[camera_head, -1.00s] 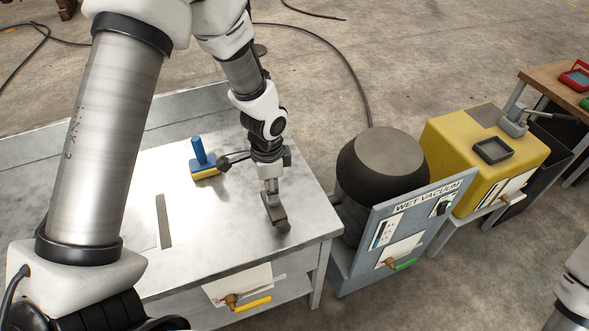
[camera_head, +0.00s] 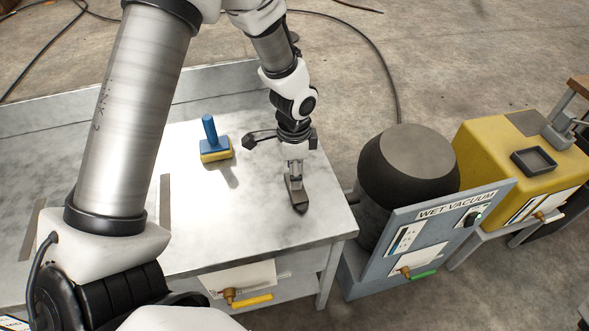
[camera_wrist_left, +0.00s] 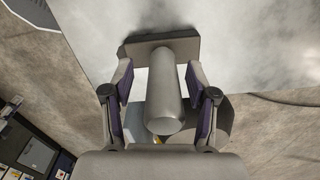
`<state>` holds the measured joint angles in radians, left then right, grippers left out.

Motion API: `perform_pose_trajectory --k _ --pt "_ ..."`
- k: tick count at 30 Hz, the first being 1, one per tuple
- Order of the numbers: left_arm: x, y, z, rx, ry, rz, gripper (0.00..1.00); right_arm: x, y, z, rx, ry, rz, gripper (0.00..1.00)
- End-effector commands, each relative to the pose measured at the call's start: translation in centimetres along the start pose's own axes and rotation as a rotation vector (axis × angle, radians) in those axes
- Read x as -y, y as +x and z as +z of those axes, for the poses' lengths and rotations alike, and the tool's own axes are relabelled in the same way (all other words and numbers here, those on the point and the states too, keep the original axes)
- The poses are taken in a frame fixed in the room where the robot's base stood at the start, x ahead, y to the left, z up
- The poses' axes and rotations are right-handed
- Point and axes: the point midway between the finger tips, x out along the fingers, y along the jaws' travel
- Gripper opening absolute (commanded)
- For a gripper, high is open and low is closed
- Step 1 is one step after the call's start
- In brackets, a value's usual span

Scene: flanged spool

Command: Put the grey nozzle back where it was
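The grey nozzle (camera_head: 297,194) has a wide flat foot and a round stem. It stands at the right part of the metal table, foot down at the tabletop; I cannot tell exact contact. My left gripper (camera_head: 295,164) is above it, pointing down over the stem. In the left wrist view the stem of the nozzle (camera_wrist_left: 165,100) lies between the two finger pads of my left gripper (camera_wrist_left: 159,82), with a visible gap on the left and a narrower one on the right. The fingers look open around it. My right gripper is out of view.
A blue-handled brush with a yellow base (camera_head: 215,148) stands left of the nozzle on the table (camera_head: 240,225).

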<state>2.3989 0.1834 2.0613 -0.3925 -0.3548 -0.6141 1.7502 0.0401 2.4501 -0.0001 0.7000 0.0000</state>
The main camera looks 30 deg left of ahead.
Motion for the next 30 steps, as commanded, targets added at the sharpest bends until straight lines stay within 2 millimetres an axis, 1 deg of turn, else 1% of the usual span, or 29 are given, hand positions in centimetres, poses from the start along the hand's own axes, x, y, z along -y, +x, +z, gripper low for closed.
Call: perform_pose_trajectory --k 5,8,11,18,21,25,30 --pt "0.0 -0.1 0.0 0.0 0.0 0.0 0.57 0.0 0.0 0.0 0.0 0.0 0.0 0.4" --pt "0.0 -0.7 0.0 -0.001 0.0 -0.002 0.57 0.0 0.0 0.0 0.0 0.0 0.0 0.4" --pt "0.1 -2.3 -0.1 -0.003 0.001 -0.004 0.57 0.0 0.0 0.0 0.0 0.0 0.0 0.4" --pt "0.1 -8.5 -0.1 -0.004 0.0 -0.006 0.57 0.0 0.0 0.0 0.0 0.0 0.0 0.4" --pt "0.1 -10.5 -0.1 -0.002 0.0 -0.004 0.57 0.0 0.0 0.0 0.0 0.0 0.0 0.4" --pt "0.0 -11.9 0.0 -0.001 0.0 -0.001 0.57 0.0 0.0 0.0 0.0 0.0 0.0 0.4" --pt "0.0 -12.1 0.0 0.001 0.0 0.0 0.57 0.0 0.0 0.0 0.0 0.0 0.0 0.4"
